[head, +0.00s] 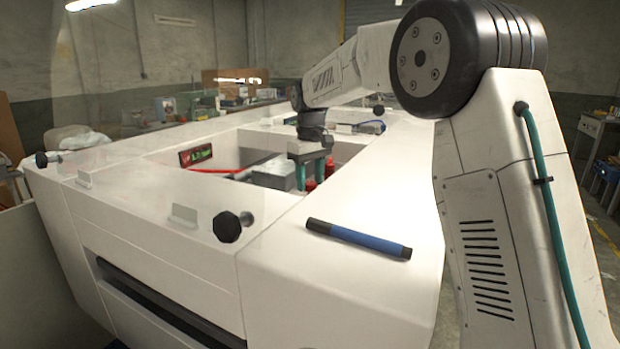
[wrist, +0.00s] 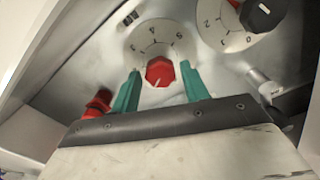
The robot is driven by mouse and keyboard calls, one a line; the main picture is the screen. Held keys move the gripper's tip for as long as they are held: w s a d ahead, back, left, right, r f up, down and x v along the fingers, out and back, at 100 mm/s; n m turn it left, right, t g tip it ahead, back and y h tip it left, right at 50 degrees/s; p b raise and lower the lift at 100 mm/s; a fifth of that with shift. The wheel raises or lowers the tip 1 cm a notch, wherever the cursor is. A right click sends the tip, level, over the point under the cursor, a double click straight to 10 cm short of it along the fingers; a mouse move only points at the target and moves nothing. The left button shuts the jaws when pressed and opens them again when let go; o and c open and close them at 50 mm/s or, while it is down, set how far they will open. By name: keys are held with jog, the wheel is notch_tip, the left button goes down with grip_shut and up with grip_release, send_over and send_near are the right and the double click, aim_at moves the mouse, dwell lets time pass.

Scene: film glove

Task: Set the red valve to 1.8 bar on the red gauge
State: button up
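The red valve (wrist: 160,72) is a faceted knob on a pale numbered dial (wrist: 136,44), with a light mark toward its lower edge. My gripper (wrist: 160,69) has its two green fingers on either side of the knob, with a narrow gap showing on each side; it looks open. In the head view my gripper (head: 314,173) points down into the white machine's recess, and the knob there cannot be told from other red parts. The red-framed gauge (head: 195,156) on the recess's left wall shows green digits too small to read surely.
A black knob (wrist: 262,14) on another dial is at upper right in the wrist view. A second red part (wrist: 98,103) sits left of my fingers. A grey box (head: 276,172) is beside my gripper. A blue-and-black pen-like tool (head: 358,239) lies on the machine's white rim (head: 385,205).

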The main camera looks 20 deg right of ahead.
jog(key=c, duration=0.6)
jog(key=shift+m, duration=0.3)
jog(key=m, duration=0.4)
jog(key=shift+r+m, duration=0.1)
jog(key=shift+m, duration=2.3)
jog(key=o, duration=0.9)
jog(key=shift+o, duration=0.2)
